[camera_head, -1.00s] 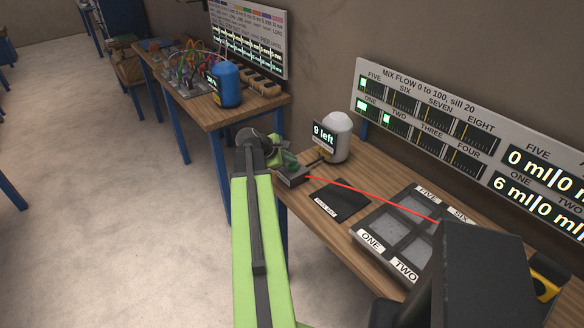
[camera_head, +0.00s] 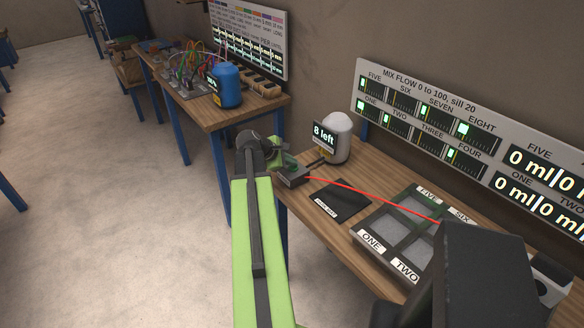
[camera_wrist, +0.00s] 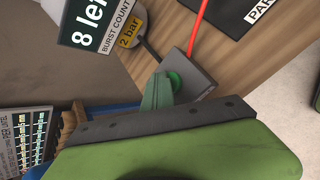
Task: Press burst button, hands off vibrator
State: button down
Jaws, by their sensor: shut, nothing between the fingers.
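The burst button is a round green button (camera_wrist: 176,80) on a dark grey box (camera_wrist: 203,76), which also shows at the table's near left corner in the head view (camera_head: 293,178). My gripper (camera_wrist: 160,92) is shut and empty, its green fingertips at the button. They partly cover it, and I cannot tell whether it is pressed in. In the head view my gripper (camera_head: 284,160) is over the box. The white-domed canister (camera_head: 337,138) behind carries a "8 left" sign (camera_head: 324,136), labelled burst count in the wrist view. I cannot identify the vibrator with certainty.
A red line runs from the box past a dark mat (camera_head: 341,201) to a tray with labelled cells (camera_head: 404,226). A white and dark device (camera_head: 552,278) stands at the right edge. A mix flow panel (camera_head: 430,118) hangs behind. Another table (camera_head: 215,115) holds a blue canister.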

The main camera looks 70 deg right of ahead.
aim_at(291, 168)
jog(key=shift+r+p, duration=0.9)
jog(key=shift+r, duration=0.05)
notch_tip(291, 168, up, 5)
jog(key=p, duration=0.5)
